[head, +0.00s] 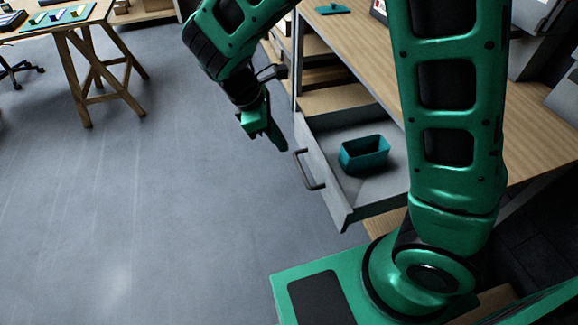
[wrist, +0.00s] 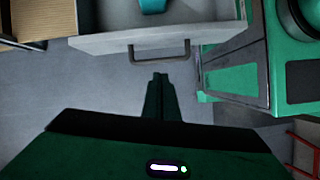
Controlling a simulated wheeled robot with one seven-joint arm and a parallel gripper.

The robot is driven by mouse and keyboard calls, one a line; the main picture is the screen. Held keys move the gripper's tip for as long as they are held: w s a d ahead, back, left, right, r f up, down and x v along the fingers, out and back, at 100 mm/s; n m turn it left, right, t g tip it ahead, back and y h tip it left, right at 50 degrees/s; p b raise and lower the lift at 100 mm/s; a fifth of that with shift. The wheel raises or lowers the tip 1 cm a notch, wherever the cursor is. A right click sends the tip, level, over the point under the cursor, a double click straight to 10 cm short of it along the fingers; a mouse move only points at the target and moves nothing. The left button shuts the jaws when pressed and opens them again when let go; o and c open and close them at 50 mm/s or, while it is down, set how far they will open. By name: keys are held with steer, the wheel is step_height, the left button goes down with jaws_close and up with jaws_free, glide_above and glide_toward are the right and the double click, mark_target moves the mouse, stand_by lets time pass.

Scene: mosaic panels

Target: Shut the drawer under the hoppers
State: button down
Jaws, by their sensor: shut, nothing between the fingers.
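The grey drawer (head: 330,199) under the wooden worktop stands pulled out, with a teal bin (head: 365,153) inside it. Its dark bar handle (head: 309,170) is on the front panel. In the wrist view the drawer front (wrist: 215,36) runs across the top, with the handle (wrist: 160,52) at its middle and part of the teal bin (wrist: 152,6) behind it. My gripper (head: 278,143) is shut and empty, in front of the drawer. In the wrist view my gripper's fingertips (wrist: 160,76) lie just below the handle, apart from it in the picture. No hoppers can be made out for certain.
The wooden worktop (head: 540,125) extends above and right of the drawer. Open shelves (head: 318,75) lie beyond the drawer. A trestle table (head: 62,32) stands at the far left. The grey floor (head: 150,190) left of the drawer is clear.

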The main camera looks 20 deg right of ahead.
steer(key=a+f+n, duration=0.3)
steer(key=a, duration=0.3)
steer(key=d+f, duration=0.8)
steer(key=shift+s+d+t, duration=0.25)
steer(key=shift+d+t, duration=0.05)
steer(key=shift+d, duration=0.15)
